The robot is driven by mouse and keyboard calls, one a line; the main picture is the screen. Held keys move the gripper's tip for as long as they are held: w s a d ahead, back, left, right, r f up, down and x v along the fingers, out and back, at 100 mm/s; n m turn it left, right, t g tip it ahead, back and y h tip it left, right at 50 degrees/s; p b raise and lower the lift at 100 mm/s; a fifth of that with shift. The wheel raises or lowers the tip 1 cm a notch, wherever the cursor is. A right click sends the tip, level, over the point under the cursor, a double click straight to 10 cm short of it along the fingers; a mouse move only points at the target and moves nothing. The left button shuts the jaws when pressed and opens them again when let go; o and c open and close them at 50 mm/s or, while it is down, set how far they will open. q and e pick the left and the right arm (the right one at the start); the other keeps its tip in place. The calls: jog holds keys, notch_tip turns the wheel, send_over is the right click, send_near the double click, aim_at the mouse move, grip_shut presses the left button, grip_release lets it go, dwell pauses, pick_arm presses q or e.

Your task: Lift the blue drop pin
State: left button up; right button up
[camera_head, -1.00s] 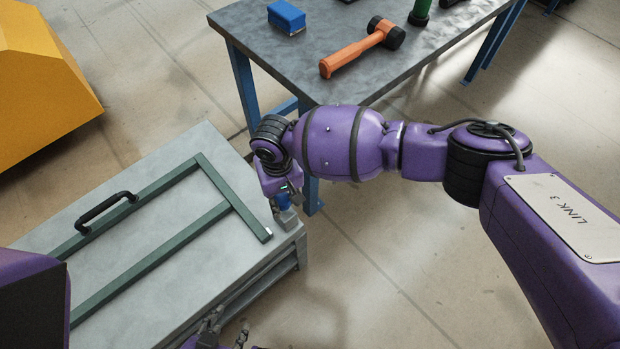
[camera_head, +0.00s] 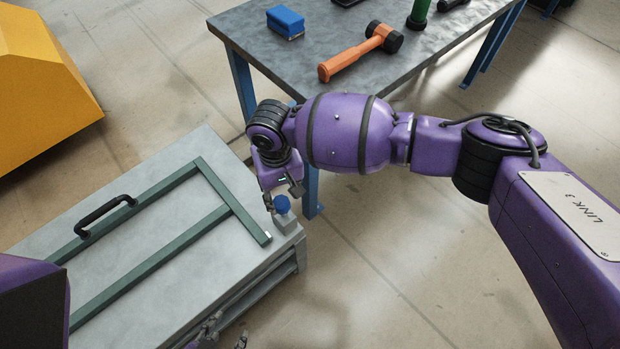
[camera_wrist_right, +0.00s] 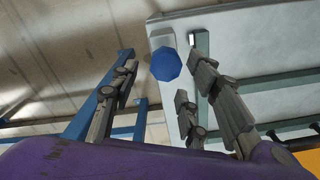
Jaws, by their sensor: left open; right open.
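The blue drop pin (camera_head: 282,203) stands in a small grey block (camera_head: 285,222) at the near right corner of the grey-topped bench. Its faceted blue head also shows in the right wrist view (camera_wrist_right: 165,64); its shank is hidden. My right gripper (camera_head: 283,194) is open just above and around the head, with fingers spread to either side. In the right wrist view the fingers (camera_wrist_right: 161,72) stand apart, with the head showing between the upper tips; I cannot tell whether they touch it. My left gripper (camera_head: 226,331) is open at the bottom edge, partly cut off, away from the pin.
A green frame (camera_head: 165,262) and a black handle (camera_head: 103,214) lie on the grey bench (camera_head: 60,237). Floor right of the bench is clear.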

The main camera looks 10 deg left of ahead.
aim_at(284, 200)
notch_tip(284, 200, up, 8)
dwell(0.7)
